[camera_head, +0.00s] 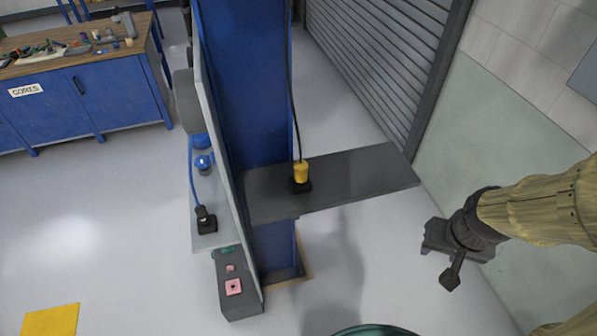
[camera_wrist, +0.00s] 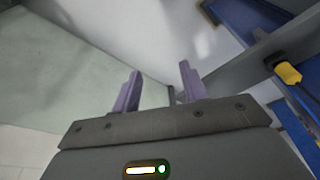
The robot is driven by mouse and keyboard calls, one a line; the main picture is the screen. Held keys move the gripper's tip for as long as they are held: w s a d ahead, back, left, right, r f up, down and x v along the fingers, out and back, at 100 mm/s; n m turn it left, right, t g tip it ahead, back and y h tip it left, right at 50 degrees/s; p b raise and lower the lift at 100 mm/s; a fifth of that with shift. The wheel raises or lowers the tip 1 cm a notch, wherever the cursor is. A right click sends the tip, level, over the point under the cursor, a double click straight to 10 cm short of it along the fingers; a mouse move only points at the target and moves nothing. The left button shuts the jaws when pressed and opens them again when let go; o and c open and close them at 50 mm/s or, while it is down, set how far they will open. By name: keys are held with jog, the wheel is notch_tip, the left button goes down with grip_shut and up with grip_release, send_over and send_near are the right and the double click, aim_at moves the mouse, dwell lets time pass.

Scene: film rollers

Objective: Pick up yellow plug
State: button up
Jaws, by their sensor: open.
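The yellow plug (camera_head: 301,173) stands upright in a black base on the dark grey shelf (camera_head: 370,178), in front of the blue column. A black cable runs up from its top. In the wrist view the yellow plug (camera_wrist: 289,73) is at the right edge, outside the space between my fingers. My gripper (camera_head: 440,268) is to the right of the shelf in the head view, apart from shelf and plug. In the wrist view my gripper (camera_wrist: 160,72) has its two purple fingers spread, with nothing between them.
The blue column (camera_head: 250,90) stands behind the shelf. Left of it, a blue cable ends in a black plug (camera_head: 206,221) on a pale ledge. A grey box (camera_head: 240,300) with pink buttons sits below. A wall (camera_head: 500,130) is at the right. Open floor lies between shelf and gripper.

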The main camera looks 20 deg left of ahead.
jog(key=o, duration=0.3)
jog(key=shift+w+f, duration=0.1)
jog(key=shift+f, duration=0.1)
jog(key=w+a+f+n+t+y+b, duration=0.1)
jog(key=w+a+f+n+t+b, duration=0.15)
jog(key=w+f+b, duration=0.35)
jog(key=w+a+f+n+t+y+b, duration=0.1)
jog(key=w+a+f+n+t+b, duration=0.2)
jog(key=w, duration=0.4)
jog(key=a+f+n+y+b, duration=0.3)
jog(key=a+y+b, duration=0.3)
jog(key=a, duration=0.3)
jog(key=a+f+n+t+y+b, duration=0.1)
jog(key=a+f+n+y+b, duration=0.2)
jog(key=a+y+b, duration=0.3)
jog(key=w+a+y, duration=0.1)
jog(key=a, duration=0.1)
jog(key=shift+a, duration=0.35)
jog(key=shift+t, duration=0.25)
